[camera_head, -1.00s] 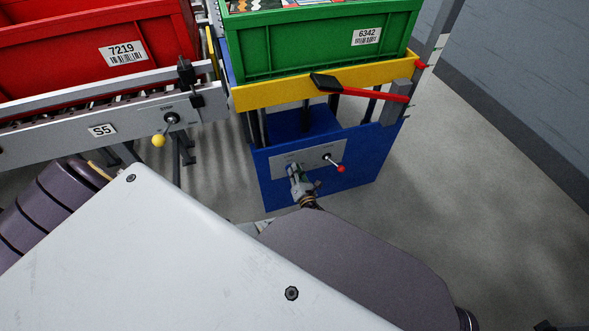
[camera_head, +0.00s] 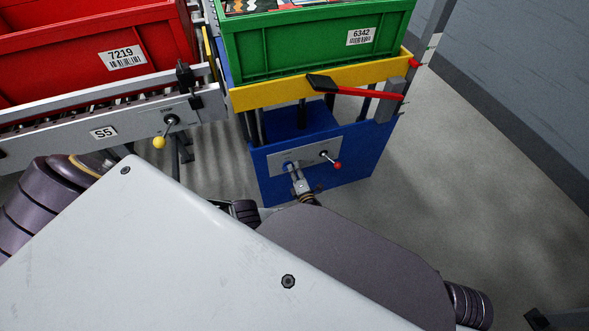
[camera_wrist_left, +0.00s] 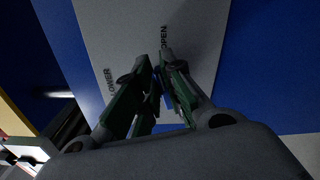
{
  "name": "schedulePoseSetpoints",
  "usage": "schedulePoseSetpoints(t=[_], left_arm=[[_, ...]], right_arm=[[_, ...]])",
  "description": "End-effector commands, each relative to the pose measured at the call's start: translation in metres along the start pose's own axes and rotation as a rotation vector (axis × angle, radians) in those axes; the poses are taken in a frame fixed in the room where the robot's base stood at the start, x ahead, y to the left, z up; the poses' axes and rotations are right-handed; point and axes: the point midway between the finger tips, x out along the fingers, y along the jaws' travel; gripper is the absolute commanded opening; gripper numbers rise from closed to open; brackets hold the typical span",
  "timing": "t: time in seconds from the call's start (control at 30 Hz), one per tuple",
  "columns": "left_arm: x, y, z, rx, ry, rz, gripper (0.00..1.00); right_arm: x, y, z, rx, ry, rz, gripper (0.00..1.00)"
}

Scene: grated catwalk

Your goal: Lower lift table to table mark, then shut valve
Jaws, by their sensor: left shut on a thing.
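The lift table has a yellow top frame (camera_head: 270,94) above a blue base (camera_head: 350,160). A grey control panel (camera_head: 268,160) on the base carries a red-knobbed lever (camera_head: 337,166) and a blue valve handle. My left gripper (camera_head: 297,180) is at the panel's lower left part. In the left wrist view, my left gripper (camera_wrist_left: 160,88) is shut on the blue valve handle (camera_wrist_left: 166,102), mostly hidden between the fingers. The words LOWER and OPEN are printed beside it. A red pointer (camera_head: 414,63) sits at the frame's right corner beside the marked post (camera_head: 432,42). My right gripper is not in view.
A green crate 6342 (camera_head: 310,50) rests on the lift table. A red crate 7219 (camera_head: 90,65) stands on the conveyor (camera_head: 60,140), which has a yellow-knobbed lever (camera_head: 159,142). A red lever (camera_head: 365,93) crosses the table's front.

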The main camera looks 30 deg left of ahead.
Motion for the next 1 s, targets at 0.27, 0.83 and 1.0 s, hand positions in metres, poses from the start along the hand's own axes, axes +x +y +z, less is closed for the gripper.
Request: schedulePoseSetpoints(t=[0.27, 0.83, 1.0], left_arm=[[0.0010, 0.0000, 0.0010, 0.026, -0.001, 0.001, 0.00], [0.0004, -0.0004, 0.0005, 0.024, -0.001, 0.000, 0.32], [0.0000, -0.0005, 0.0003, 0.025, 0.000, 0.000, 0.32]], right_arm=[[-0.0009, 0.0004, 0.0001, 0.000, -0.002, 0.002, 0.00], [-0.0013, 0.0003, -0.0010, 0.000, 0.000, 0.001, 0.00], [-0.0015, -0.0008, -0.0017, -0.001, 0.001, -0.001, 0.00]])
